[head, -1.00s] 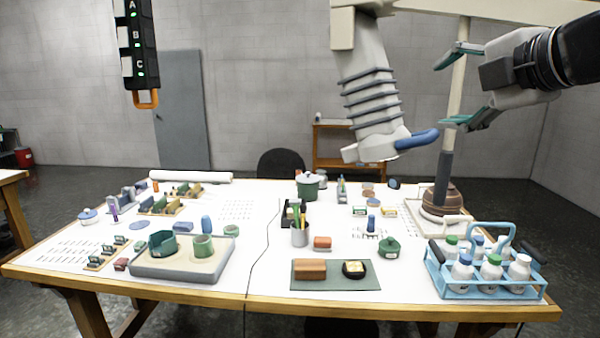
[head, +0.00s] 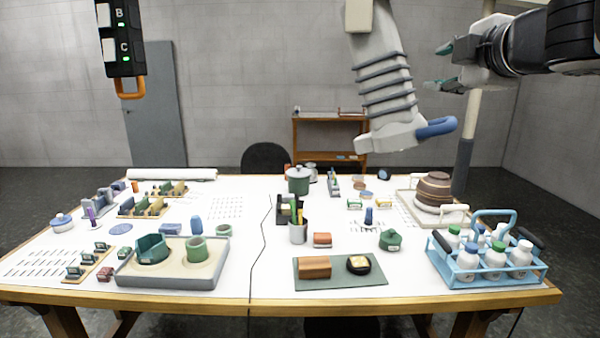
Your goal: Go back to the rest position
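My gripper (head: 441,67) is at the upper right of the head view, raised well above the table and pointing left. Its two teal-tipped fingers stand apart, with nothing between them. The work table (head: 240,290) lies below it, covered with many small objects. No object is in contact with my gripper.
A blue bottle carrier (head: 470,279) stands at the table's right front. A grey-white extraction arm (head: 385,85) with a blue handle hangs over the table, left of my gripper. A black control box (head: 121,40) hangs at upper left. A brown pot (head: 434,187) sits at right.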

